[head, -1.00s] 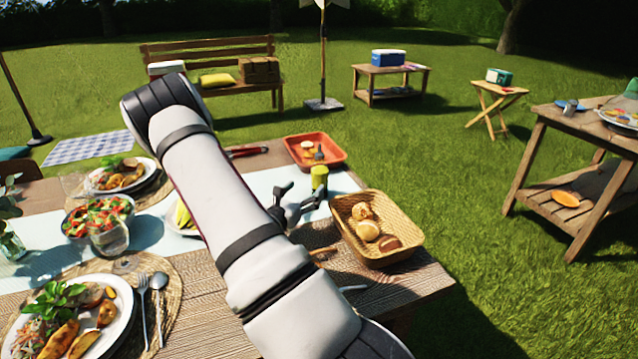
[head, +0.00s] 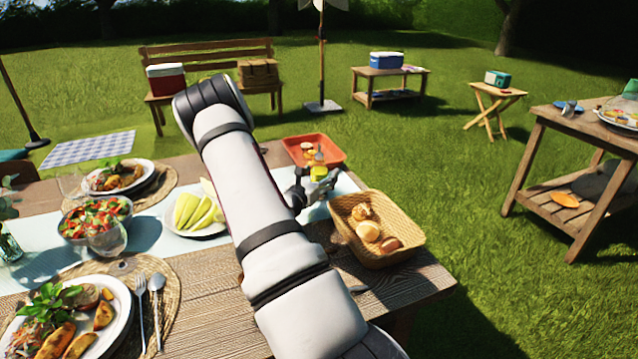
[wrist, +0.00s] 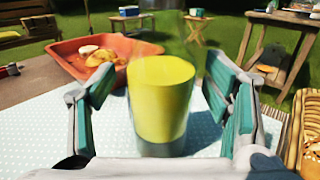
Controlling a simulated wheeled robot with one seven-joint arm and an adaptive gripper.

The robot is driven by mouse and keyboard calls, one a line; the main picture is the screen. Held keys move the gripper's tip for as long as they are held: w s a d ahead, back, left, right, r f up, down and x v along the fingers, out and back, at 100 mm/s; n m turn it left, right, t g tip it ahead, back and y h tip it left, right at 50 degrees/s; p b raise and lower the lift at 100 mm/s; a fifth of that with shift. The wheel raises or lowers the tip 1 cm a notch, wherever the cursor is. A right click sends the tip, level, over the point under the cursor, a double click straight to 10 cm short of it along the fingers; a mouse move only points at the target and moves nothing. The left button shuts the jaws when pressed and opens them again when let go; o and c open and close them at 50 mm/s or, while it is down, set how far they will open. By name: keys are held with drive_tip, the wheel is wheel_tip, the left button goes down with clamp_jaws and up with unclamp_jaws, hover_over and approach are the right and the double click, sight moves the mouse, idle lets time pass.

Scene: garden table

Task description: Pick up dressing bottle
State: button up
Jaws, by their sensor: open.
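The dressing bottle, with yellow-green contents, stands upright on the pale table runner and shows large in the middle of the wrist view (wrist: 160,100). In the head view it is a small yellow-green shape (head: 319,173), partly hidden by my gripper. My gripper (wrist: 163,110) is open, with one teal-padded finger on each side of the bottle and a gap visible on both sides. It also shows in the head view (head: 316,188). The bottle's upper part is faint and blurred in the wrist view.
An orange tray (head: 340,160) with food lies just behind the bottle. A wicker bread basket (head: 400,255) stands close on the right. A plate of green slices (head: 196,230) and a salad bowl (head: 97,236) are on the left.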

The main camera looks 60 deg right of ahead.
drive_tip(key=c, duration=1.5)
drive_tip(key=shift+c, duration=0.2)
